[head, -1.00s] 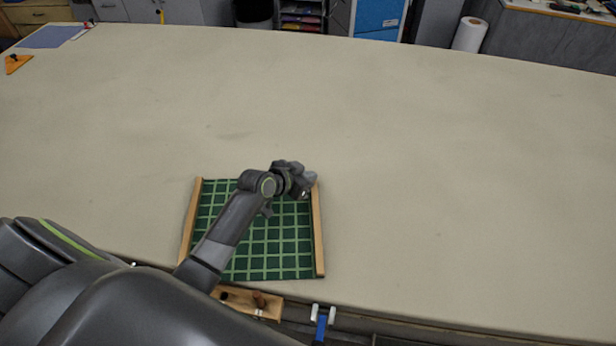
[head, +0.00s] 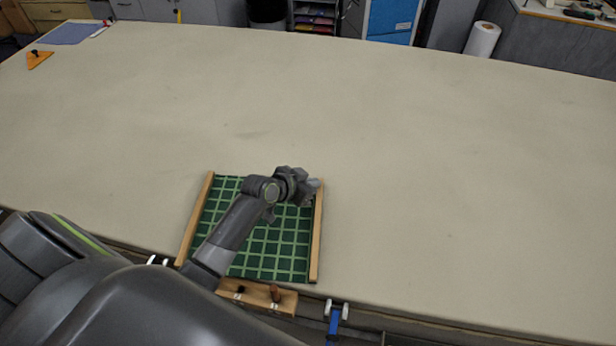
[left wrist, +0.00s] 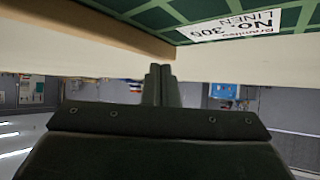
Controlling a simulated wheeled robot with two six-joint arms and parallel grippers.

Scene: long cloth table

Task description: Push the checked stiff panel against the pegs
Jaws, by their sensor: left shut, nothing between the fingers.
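The green checked panel (head: 276,246) lies on the table near its front edge, with a wooden strip along its left and right sides. My left gripper (head: 315,187) is shut and empty at its far right corner; my arm hides part of the panel. Two pegs, one dark (head: 240,290) and one brown (head: 275,293), stand on a wooden block at the table's front edge, just below the panel's near edge. I cannot tell whether they touch. In the left wrist view, the shut fingers (left wrist: 161,70) are beside the panel (left wrist: 205,8), which bears a white label. My right gripper is not in view.
The cloth table (head: 440,180) is clear to the right and beyond the panel. A blue-and-white clamp (head: 335,318) sits at the front edge, right of the peg block. An orange triangle (head: 39,60) and a purple sheet (head: 68,34) lie far left.

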